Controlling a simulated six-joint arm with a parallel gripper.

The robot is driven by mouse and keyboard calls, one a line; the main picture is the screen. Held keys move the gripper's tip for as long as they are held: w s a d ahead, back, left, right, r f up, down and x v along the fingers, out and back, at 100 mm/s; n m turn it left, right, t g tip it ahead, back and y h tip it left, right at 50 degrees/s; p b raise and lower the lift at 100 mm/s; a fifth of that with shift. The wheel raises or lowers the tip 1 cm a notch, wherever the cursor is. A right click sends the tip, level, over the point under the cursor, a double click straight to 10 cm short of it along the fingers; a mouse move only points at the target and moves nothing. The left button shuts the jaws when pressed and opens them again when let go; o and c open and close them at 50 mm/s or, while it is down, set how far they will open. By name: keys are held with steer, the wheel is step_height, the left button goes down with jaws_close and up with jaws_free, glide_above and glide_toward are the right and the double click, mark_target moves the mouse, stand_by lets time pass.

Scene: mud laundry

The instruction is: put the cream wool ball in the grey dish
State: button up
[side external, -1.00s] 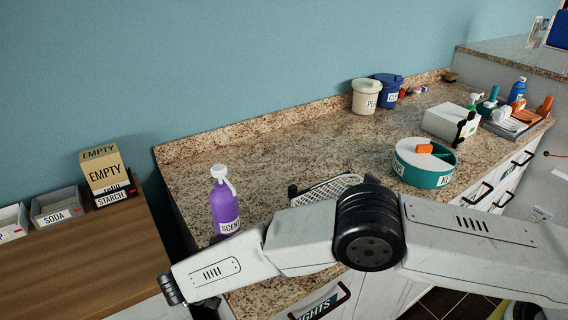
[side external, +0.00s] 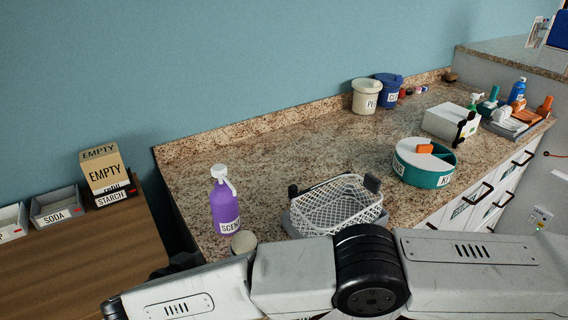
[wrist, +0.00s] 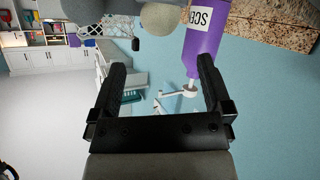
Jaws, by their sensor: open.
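The cream wool ball (side external: 244,241) sits on the counter just in front of the purple bottle, partly hidden by my arm. In the wrist view the ball (wrist: 160,19) is at the top, beyond my fingertips and beside the bottle. My gripper (wrist: 162,66) is open, with nothing between its fingers. In the side view, only a dark part at the end of my arm shows, left of the ball. A grey surface (side external: 291,229) shows at the left of the white basket; I cannot tell whether it is the grey dish.
The purple bottle (side external: 224,207) stands close behind the ball. A white mesh basket (side external: 340,208) is to its right, and a teal-sided round container (side external: 428,180) farther right. The middle of the counter (side external: 290,155) is clear.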

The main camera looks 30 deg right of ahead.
steer(key=shift+v, duration=0.95)
stand_by(0.4)
